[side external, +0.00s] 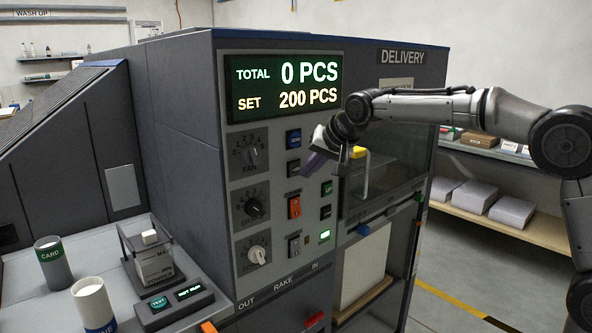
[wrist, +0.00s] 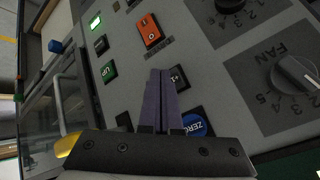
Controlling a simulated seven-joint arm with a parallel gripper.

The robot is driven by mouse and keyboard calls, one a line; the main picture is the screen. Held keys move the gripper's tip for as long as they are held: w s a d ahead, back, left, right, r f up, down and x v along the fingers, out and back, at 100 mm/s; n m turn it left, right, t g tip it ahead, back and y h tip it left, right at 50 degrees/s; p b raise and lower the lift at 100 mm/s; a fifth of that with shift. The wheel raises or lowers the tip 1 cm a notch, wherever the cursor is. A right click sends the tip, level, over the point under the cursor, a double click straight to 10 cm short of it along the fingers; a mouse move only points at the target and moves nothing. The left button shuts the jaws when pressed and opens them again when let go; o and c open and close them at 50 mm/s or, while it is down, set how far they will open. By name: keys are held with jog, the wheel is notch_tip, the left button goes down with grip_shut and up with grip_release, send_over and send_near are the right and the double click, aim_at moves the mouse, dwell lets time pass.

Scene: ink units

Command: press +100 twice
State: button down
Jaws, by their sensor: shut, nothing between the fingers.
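The display (side external: 281,88) on the grey machine reads TOTAL 0 PCS and SET 200 PCS. A dark button (side external: 293,168) sits below the blue ZERO button (side external: 293,138). In the wrist view this dark button (wrist: 180,77) shows part of a label that looks like it begins "+1", and the fingers cover the rest. My gripper (side external: 306,168) is shut and empty. Its purple fingers (wrist: 160,72) point at the panel, with their tips at or just beside the dark button. I cannot tell whether they touch it.
Beside it are an orange switch (side external: 294,207), a green UP button (side external: 327,188) and a lit green button (side external: 324,235). Knobs (side external: 254,154) line the panel's left. A glazed delivery bay (side external: 385,170) with a handle stands to the right. Cups (side external: 52,262) stand on the front counter.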

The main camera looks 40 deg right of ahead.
jog(key=shift+w, duration=0.2)
jog(key=shift+w, duration=0.25)
jog(key=shift+w, duration=0.5)
dwell(0.8)
jog(key=shift+s, duration=0.95)
jog(key=shift+s, duration=2.5)
dwell(0.7)
